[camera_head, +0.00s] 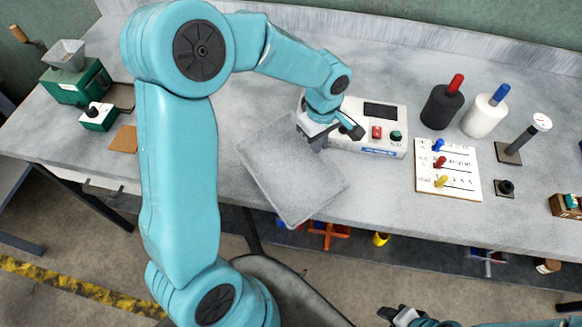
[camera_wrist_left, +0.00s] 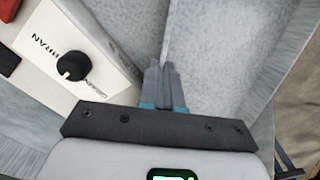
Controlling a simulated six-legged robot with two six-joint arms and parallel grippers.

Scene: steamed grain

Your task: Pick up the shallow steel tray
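The shallow steel tray (camera_head: 285,178) is a grey, low-rimmed rectangle in the middle of the head view. Its near corner overlaps the bench's front edge; I cannot tell how far it is above the bench. My left gripper (camera_head: 318,143) is at the tray's right rim, beside the white control box. In the left wrist view the left gripper's fingers (camera_wrist_left: 163,72) are close together with the rim line running between them, so they appear shut on the tray (camera_wrist_left: 215,60). My right gripper (camera_head: 396,314) is at the bottom edge, partly cut off, away from the tray.
The white control box (camera_head: 395,143) with red and green buttons stands right behind the tray. A board with coloured pegs (camera_head: 447,170) and black (camera_head: 441,108) and white (camera_head: 484,117) cylinders are right. A green mill (camera_head: 78,85) is at left. Coloured items lie below the bench.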

